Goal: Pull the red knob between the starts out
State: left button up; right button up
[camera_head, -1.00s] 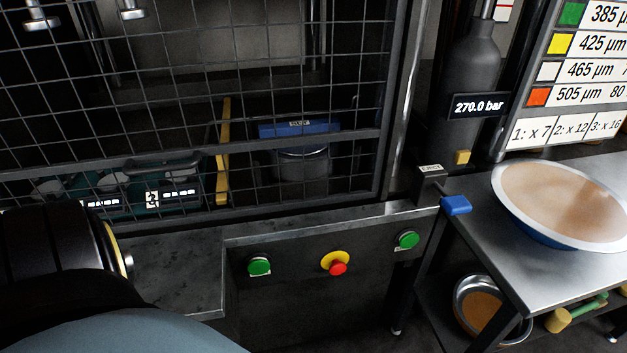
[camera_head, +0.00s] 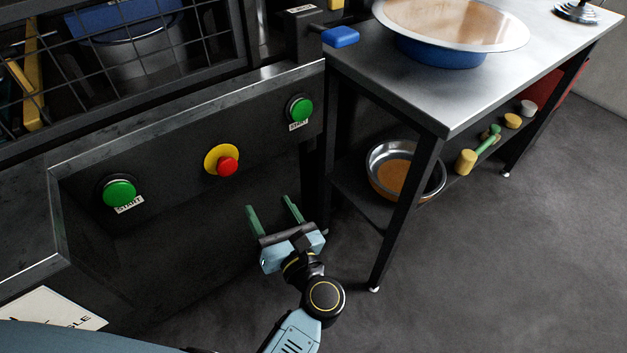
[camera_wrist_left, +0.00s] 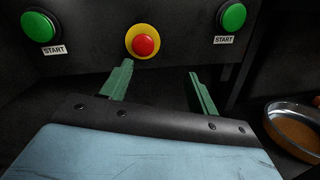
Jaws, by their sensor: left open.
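The red knob (camera_head: 228,166) sits on a yellow round plate (camera_head: 214,157) on the dark front panel. It lies between two green START buttons, one at the left (camera_head: 119,194) and one at the right (camera_head: 300,109). My left gripper (camera_head: 272,208) is below and to the right of the knob, apart from it, with its green fingers spread and nothing between them. In the left wrist view the knob (camera_wrist_left: 145,44) is ahead, nearer the left finger, and both START buttons show. My right gripper is not in view.
A steel table (camera_head: 455,75) with a wide bowl (camera_head: 455,25) stands at the right. On its lower shelf are a metal bowl (camera_head: 385,178) and a yellow and green tool (camera_head: 467,161). A blue handle (camera_head: 340,37) sticks out by the panel's right end. The floor at the right is clear.

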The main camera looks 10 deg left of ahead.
aim_at(229, 168)
pick_arm(q)
jog(key=w+a+n, duration=0.1)
jog(key=w+a, duration=0.1)
jog(key=a, duration=0.1)
jog(key=w+a+n+g+y+b, duration=0.1)
jog(key=w+a, duration=0.1)
jog(key=a, duration=0.2)
jog(key=w+a+n+g, duration=0.1)
jog(key=w+a+n, duration=0.1)
jog(key=w+a, duration=0.1)
jog(key=shift+a+r+b, duration=0.2)
jog(key=shift+a+b, duration=0.1)
jog(key=shift+a, duration=0.1)
jog(key=shift+w+a, duration=0.3)
jog(key=shift+w, duration=0.05)
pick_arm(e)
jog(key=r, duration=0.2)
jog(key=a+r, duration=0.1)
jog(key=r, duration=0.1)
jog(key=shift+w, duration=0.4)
